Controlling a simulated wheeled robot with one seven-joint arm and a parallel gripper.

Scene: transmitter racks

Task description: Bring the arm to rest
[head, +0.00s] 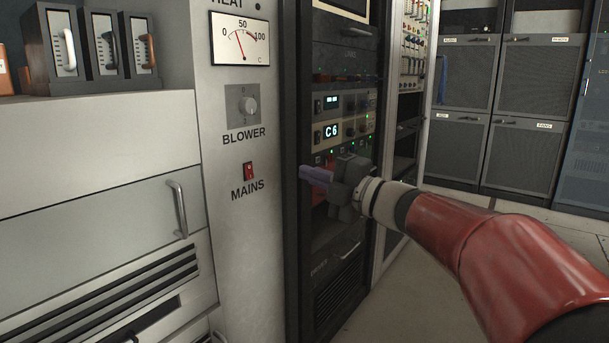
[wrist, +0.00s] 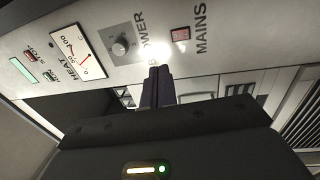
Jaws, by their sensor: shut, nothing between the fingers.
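My red arm reaches in from the right in the head view. My gripper (head: 308,174) is in front of the dark rack, just right of the pale panel, with its purple-grey fingers pointing left. In the wrist view the fingers (wrist: 158,74) are together and empty, and they point toward the panel between the blower knob and the mains switch. I cannot tell how far the fingertips are from the panel.
The pale panel (head: 217,181) carries a heat gauge (head: 240,39), a blower knob (head: 247,105) and a red mains switch (head: 248,170). A dark rack (head: 331,235) with a lit "C6" display stands behind my gripper. Grey cabinets (head: 540,75) stand at the back right. Open floor (head: 420,285) lies below my arm.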

